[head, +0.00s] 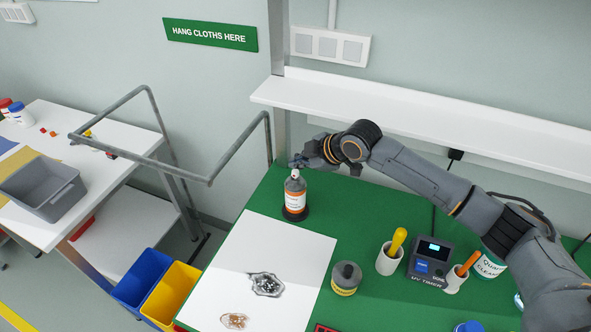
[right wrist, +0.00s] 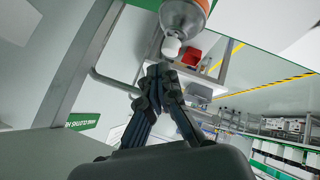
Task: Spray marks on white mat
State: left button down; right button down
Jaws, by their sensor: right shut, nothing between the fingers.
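The white mat (head: 290,250) lies on the green bench. A dark grey splotch (head: 267,284) marks its middle. A smaller brownish splotch (head: 234,321) is near its front edge. A grey spray bottle (head: 295,198) with an orange band and white label stands upright in a dark round base at the mat's back corner. My right gripper (head: 299,161) is shut and empty at the bottle's top. In the right wrist view, its closed fingertips (right wrist: 160,71) are close to the bottle's white nozzle (right wrist: 171,46). I cannot tell whether they touch. My left gripper is out of view.
A dark lidded jar (head: 345,278), a white cup with a yellow handle (head: 390,261), a UV timer (head: 430,262) and a cleaner tub (head: 489,264) stand right of the mat. A grey rail (head: 180,165) and blue and yellow bins (head: 171,295) are left of the bench.

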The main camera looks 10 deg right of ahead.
aim_at(298, 173)
notch_tip(298, 173, up, 6)
jog(key=p, duration=0.6)
dwell(0.7)
